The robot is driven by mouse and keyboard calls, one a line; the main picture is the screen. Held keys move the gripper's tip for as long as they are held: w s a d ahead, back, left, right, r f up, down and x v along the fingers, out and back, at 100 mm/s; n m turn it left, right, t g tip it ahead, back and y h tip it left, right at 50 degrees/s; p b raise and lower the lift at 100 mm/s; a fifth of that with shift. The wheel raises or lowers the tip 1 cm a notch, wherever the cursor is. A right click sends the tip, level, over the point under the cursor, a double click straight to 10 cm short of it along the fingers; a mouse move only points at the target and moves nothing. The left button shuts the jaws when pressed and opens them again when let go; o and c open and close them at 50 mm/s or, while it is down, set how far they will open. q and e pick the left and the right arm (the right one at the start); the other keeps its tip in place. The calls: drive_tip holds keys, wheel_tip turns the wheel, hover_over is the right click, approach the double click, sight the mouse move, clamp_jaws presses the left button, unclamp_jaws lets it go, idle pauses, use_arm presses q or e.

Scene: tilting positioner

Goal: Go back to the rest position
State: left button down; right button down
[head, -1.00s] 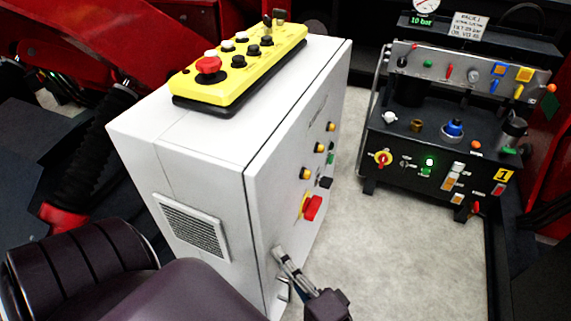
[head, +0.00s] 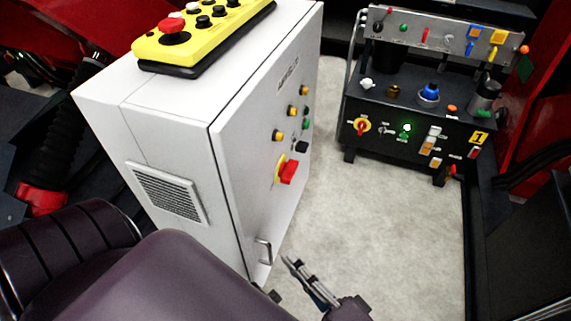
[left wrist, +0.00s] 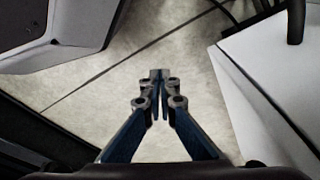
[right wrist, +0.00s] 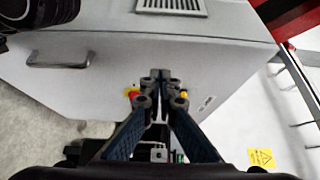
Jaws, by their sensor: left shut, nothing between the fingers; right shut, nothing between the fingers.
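My right gripper (head: 291,265) is in the head view at bottom centre, just right of the white cabinet's (head: 155,110) door handle (head: 264,252). Its fingers are together with nothing between them. They also show shut in the right wrist view (right wrist: 160,76), pictured against the cabinet, with the handle to their left. My left gripper (left wrist: 160,76) shows only in the left wrist view. Its fingers are shut and empty above pale floor. It is out of sight in the head view, where my purple arm links fill the lower left.
The cabinet carries a yellow button box (head: 205,38) on top and a red rotary switch (head: 287,171) on its door. Red machinery (head: 530,130) borders the right.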

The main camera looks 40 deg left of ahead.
drive_tip(key=shift+s+d, duration=0.15)
drive_tip(key=shift+d, duration=0.05)
